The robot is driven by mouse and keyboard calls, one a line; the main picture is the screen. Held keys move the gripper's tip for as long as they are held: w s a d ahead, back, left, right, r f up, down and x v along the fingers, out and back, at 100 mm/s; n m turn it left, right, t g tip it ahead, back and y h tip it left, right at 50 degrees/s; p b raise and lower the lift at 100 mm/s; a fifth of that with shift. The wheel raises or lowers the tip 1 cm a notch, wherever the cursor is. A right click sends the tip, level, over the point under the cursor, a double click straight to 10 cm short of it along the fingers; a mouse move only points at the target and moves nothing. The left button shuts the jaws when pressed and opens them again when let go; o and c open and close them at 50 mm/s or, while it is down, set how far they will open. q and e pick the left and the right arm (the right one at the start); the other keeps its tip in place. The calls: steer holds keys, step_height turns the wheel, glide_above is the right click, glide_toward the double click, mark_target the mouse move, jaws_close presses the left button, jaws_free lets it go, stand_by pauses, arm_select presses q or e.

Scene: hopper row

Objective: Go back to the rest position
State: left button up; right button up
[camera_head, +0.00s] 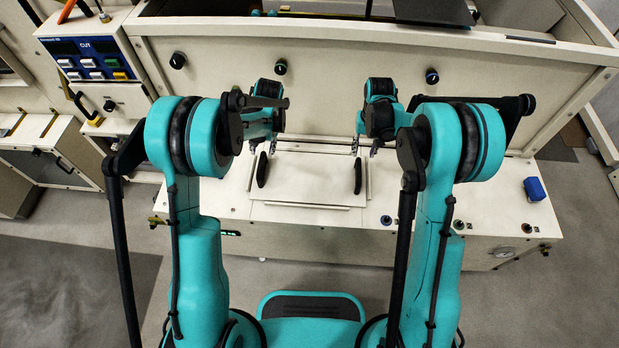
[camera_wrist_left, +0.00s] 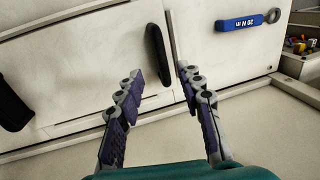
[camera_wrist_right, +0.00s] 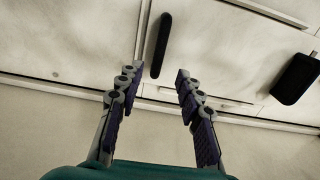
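My left gripper (camera_head: 262,145) is over the left side of a pale panel (camera_head: 306,180) on the low white cabinet, near a black handle (camera_head: 262,169). In the left wrist view its fingers (camera_wrist_left: 158,82) are spread and empty, with the black handle (camera_wrist_left: 157,54) just beyond the tips. My right gripper (camera_head: 365,143) is over the panel's right side near a second black handle (camera_head: 357,175). In the right wrist view its fingers (camera_wrist_right: 157,78) are spread and empty, with that handle (camera_wrist_right: 161,45) beyond them. Neither gripper touches a handle, as far as I can see.
A large cream housing (camera_head: 330,85) with black knobs stands behind the cabinet. A control box (camera_head: 92,62) is at the upper left. A blue block (camera_head: 535,188) sits at the cabinet's right end. A blue torque tool (camera_wrist_left: 246,21) shows in the left wrist view. Grey floor (camera_head: 60,240) is clear at left.

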arm_select(q)
steer(key=shift+r, duration=0.1)
stand_by(0.4)
